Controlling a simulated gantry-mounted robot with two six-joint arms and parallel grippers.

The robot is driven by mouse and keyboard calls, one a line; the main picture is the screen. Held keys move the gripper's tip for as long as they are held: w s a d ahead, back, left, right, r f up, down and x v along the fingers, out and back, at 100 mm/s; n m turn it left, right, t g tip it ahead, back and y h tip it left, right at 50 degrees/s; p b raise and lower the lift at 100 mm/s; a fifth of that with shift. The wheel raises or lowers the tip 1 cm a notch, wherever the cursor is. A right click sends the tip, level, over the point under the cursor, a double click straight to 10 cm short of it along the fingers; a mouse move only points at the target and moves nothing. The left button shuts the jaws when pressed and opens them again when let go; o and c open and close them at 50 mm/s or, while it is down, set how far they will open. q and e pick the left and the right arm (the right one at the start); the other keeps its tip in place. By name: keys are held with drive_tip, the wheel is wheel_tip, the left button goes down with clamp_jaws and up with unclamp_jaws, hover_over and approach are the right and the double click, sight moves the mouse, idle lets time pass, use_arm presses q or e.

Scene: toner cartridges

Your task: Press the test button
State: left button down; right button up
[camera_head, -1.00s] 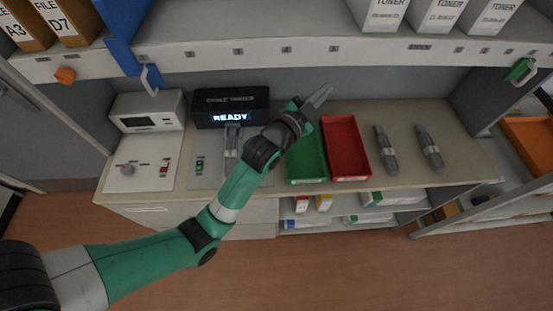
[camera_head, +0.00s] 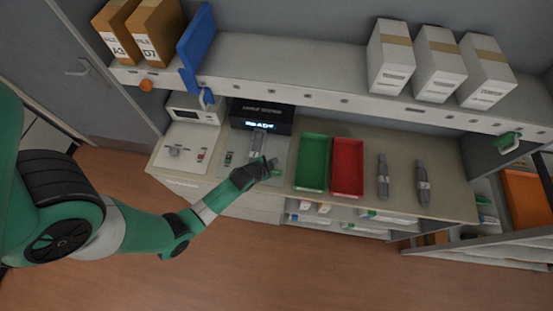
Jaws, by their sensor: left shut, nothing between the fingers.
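A grey cartridge (camera_head: 257,140) sits on that panel, in front of the box. My left gripper (camera_head: 274,163) is shut and empty, over the panel's right part near the cartridge's front end, right of the green button and apart from it. My right gripper is out of view.
A green tray (camera_head: 314,139) and a red tray (camera_head: 347,192) lie right of the panel, then two grey cartridges (camera_head: 383,176) (camera_head: 423,182). A white device (camera_head: 190,108) stands left, with a red switch (camera_head: 201,154) before it. Above, a shelf holds white boxes (camera_head: 390,55).

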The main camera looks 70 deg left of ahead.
use_arm(q)
drive_tip(key=b, duration=0.8)
hover_over(274, 174)
wheel_tip(274, 174, down, 8)
drive_tip(key=shift+r, duration=0.1)
drive_tip(key=shift+f, duration=0.5)
idle(1.2)
drive_tip(key=shift+f+b, duration=0.4)
drive_tip(key=shift+b, duration=0.1)
drive_tip(key=shift+f+b, duration=0.35)
drive_tip(key=shift+f, duration=0.05)
idle(0.3)
drive_tip(key=shift+r, duration=0.15)
drive_tip(key=shift+r+p, duration=0.65)
drive_tip(key=shift+p, duration=0.2)
